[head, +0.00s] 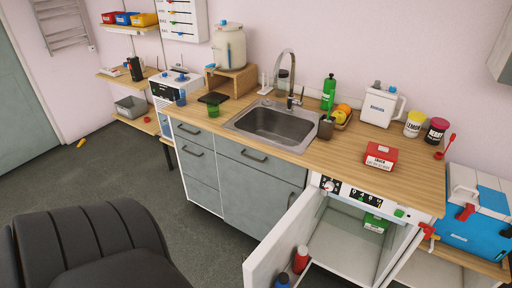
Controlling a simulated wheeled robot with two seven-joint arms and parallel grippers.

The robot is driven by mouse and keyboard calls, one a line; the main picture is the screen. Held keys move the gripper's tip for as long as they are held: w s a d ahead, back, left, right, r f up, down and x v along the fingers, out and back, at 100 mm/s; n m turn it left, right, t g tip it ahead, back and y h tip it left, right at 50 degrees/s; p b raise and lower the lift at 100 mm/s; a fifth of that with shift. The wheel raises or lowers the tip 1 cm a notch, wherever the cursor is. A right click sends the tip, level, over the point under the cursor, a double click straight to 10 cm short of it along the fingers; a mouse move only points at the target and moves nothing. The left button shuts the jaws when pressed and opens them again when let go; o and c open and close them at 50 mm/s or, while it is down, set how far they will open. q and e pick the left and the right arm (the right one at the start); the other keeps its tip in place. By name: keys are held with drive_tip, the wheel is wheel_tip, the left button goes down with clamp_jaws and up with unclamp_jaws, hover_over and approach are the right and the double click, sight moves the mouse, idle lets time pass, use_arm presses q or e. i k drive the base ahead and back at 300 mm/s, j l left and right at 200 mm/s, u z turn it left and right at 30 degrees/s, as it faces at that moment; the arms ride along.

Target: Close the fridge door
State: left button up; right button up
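The small fridge (345,240) stands under the right end of the wooden counter, with a control panel with a knob and digits along its top edge. Its white door (277,241) stands open, swung out toward me and to the left. A red bottle (300,259) and a blue-capped bottle (282,281) sit at the inner side of the door. A green box (375,223) lies inside the fridge. The fridge's lower part is cut off by the picture edge. Neither of my grippers is in view.
A black padded chair (100,245) fills the lower left. Grey drawers (245,195) and a sink (275,122) are left of the fridge. A blue and white cooler (475,215) stands at the right. Grey floor (115,165) is clear between chair and drawers.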

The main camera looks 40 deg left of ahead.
sight(274, 255)
drive_tip(key=k+j+z, duration=0.1)
drive_tip(key=j, duration=0.35)
drive_tip(key=k+j+z, duration=0.1)
drive_tip(key=j, duration=0.3)
drive_tip(key=k+j, duration=0.15)
drive_tip(key=j, duration=0.3)
drive_tip(key=k+j+z, duration=0.15)
drive_tip(key=j, duration=0.25)
drive_tip(key=k+j+z, duration=0.1)
drive_tip(key=j, duration=0.3)
drive_tip(key=k+j+z, duration=0.1)
drive_tip(key=j, duration=0.3)
drive_tip(key=k, duration=0.1)
